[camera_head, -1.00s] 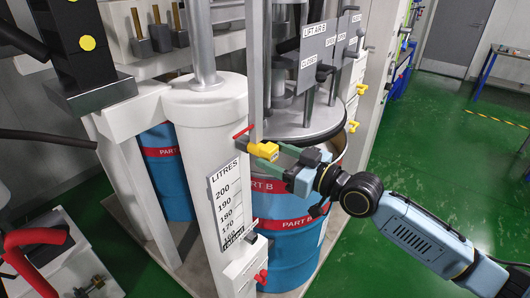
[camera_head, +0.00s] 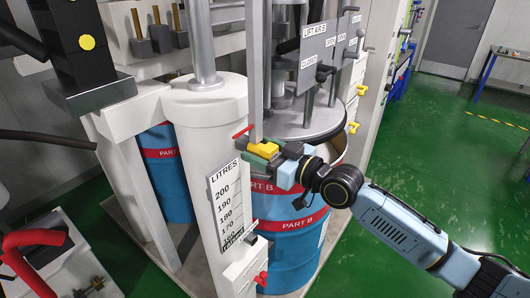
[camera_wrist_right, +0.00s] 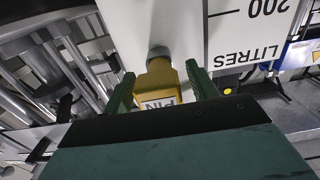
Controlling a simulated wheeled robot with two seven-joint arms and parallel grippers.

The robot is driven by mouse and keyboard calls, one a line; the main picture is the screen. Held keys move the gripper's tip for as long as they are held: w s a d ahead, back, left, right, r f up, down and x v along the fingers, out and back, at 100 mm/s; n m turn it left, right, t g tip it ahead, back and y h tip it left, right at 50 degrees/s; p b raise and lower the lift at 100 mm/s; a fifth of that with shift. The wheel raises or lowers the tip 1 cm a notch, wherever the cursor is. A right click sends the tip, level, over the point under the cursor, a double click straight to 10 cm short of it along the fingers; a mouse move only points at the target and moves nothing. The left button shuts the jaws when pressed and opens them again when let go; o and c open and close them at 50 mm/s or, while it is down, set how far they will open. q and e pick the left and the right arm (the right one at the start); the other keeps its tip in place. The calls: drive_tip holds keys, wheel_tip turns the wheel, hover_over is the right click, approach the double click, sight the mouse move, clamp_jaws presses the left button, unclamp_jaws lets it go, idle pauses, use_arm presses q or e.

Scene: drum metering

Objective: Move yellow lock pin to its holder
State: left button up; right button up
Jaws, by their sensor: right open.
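The yellow lock pin (camera_head: 264,147), a blocky yellow handle, is at the upper right side of the white column with the litre scale. In the right wrist view the pin (camera_wrist_right: 160,84) shows the word PIN and a grey end meeting a white surface. My right gripper (camera_head: 268,154) is open, with its green fingers on either side of the pin. In the wrist view small gaps seem to remain between fingers and handle. I cannot tell which part is the pin's holder. My left gripper is not in view.
The white column (camera_head: 207,130) with its litre scale (camera_head: 228,204) stands just left of my right gripper. Blue drums (camera_head: 290,257) labelled PART B stand below and behind. A grey lift-air panel (camera_head: 325,52) is above. Green floor (camera_head: 440,140) lies open to the right.

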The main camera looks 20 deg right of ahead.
sight(275, 156)
idle(0.6)
clamp_jaws()
drive_tip(key=shift+p+v, duration=0.5)
drive_tip(key=shift+v, duration=2.55)
drive_tip(key=shift+p+v, duration=0.3)
drive_tip(key=shift+v, duration=1.7)
